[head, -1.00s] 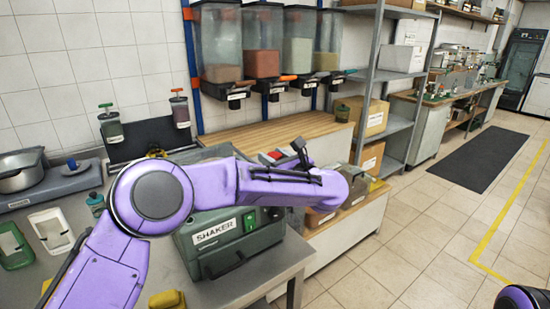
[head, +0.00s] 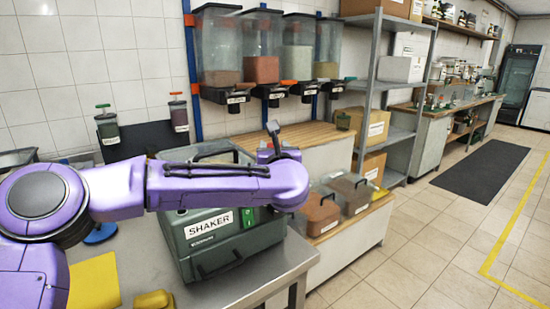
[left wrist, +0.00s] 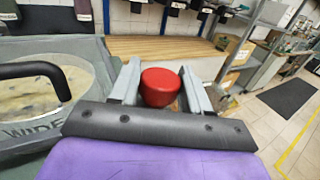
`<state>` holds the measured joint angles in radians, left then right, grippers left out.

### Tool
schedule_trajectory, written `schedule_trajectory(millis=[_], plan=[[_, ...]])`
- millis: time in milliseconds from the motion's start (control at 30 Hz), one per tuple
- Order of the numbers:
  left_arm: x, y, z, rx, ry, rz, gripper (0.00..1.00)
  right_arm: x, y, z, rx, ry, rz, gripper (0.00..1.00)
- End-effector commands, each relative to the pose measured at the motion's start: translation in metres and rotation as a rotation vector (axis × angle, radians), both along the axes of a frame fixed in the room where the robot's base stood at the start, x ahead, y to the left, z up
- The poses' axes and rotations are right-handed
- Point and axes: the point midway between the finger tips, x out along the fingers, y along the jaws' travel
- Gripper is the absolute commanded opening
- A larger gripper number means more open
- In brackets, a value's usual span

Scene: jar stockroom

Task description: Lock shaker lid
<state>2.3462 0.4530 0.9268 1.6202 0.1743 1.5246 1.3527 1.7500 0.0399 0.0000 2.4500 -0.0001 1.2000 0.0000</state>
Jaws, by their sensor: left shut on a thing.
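The shaker (head: 215,255) is a dark green-grey box on the metal table, with a white SHAKER label and a green switch (head: 248,217) on its front. Its lid (head: 215,153) lies on top, mostly hidden behind my left arm. In the left wrist view the lid shows a black handle (left wrist: 35,70), a pale round panel and the word WIDE. My left gripper (left wrist: 161,68) is shut on a red knob (left wrist: 160,92) at the right side of the lid. The knob is hidden in the head view. My right gripper is not in view.
A brown lidded box (head: 316,214) and a grey one (head: 350,194) stand on the low bench right of the shaker. A yellow cloth (head: 95,284) lies at front left. Hoppers hang on the wall behind. The floor to the right is open.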

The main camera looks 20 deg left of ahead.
Motion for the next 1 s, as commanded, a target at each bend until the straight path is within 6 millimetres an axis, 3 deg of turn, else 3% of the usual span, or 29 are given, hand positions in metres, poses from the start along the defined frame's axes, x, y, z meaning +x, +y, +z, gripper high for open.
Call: schedule_trajectory(millis=[567, 600, 667, 1000], plan=[[-0.0002, -0.0008, -0.0019, 0.000, 0.005, -0.046, 0.16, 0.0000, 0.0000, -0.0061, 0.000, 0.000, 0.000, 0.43], [-0.0001, -0.0009, -0.0020, 0.000, 0.005, -0.046, 0.50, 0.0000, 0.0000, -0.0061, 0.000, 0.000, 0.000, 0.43], [-0.0001, -0.0008, -0.0019, 0.000, 0.004, -0.046, 0.66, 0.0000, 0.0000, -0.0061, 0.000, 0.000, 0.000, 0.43], [-0.0048, -0.0031, -0.0013, 0.000, 0.002, -0.047, 0.66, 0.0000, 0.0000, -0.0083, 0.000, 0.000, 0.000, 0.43]])
